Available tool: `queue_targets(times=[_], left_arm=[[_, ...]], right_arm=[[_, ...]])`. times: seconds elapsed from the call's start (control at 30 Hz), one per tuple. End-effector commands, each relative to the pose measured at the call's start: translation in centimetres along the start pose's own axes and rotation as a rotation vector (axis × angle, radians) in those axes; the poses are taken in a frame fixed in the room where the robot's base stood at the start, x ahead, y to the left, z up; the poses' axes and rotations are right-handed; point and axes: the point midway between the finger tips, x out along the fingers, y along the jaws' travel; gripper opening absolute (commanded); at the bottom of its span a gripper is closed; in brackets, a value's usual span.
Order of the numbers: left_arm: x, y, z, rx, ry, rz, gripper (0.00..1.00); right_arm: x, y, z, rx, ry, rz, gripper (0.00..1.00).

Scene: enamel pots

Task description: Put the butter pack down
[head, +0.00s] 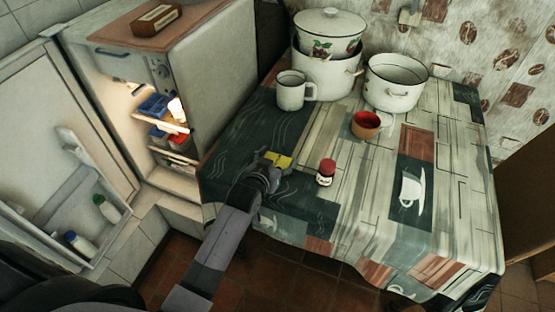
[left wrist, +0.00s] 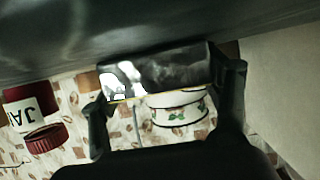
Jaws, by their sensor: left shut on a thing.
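The butter pack (head: 279,158) shows as a small yellow block at the table's left side in the head view. My left gripper (head: 268,165) is shut on it, and the gripper hides part of it. In the left wrist view the pack (left wrist: 155,72) sits between the two fingers of my left gripper (left wrist: 170,95), its face dark and white. The pack is right at the dark tablecloth (left wrist: 60,35); I cannot tell whether it touches it. My right gripper is not in view.
A red-lidded jar (head: 326,172) stands right of the gripper; a red-brown cup (head: 366,125), a white mug (head: 291,93) and enamel pots (head: 394,85) stand behind. The open fridge (head: 165,110) is at the left. The table's front right (head: 350,235) is clear.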

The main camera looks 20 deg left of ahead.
Motion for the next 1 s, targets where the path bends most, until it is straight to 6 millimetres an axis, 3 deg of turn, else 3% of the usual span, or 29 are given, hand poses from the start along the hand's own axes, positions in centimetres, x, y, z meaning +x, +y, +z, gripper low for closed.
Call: queue_targets(times=[0.27, 0.3, 0.57, 1.0], left_arm=[[0.11, 0.00, 0.19, 0.000, 0.001, 0.000, 0.36], [0.11, 0.00, 0.26, 0.000, 0.000, 0.000, 0.72], [0.09, 0.00, 0.23, 0.000, -0.001, 0.000, 0.89], [-0.34, -0.01, -0.03, 0.000, -0.002, 0.000, 0.91]], right_arm=[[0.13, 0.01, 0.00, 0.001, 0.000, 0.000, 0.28], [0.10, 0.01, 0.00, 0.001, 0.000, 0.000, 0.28], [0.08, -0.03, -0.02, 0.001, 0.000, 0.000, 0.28], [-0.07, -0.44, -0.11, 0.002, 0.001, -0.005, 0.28]])
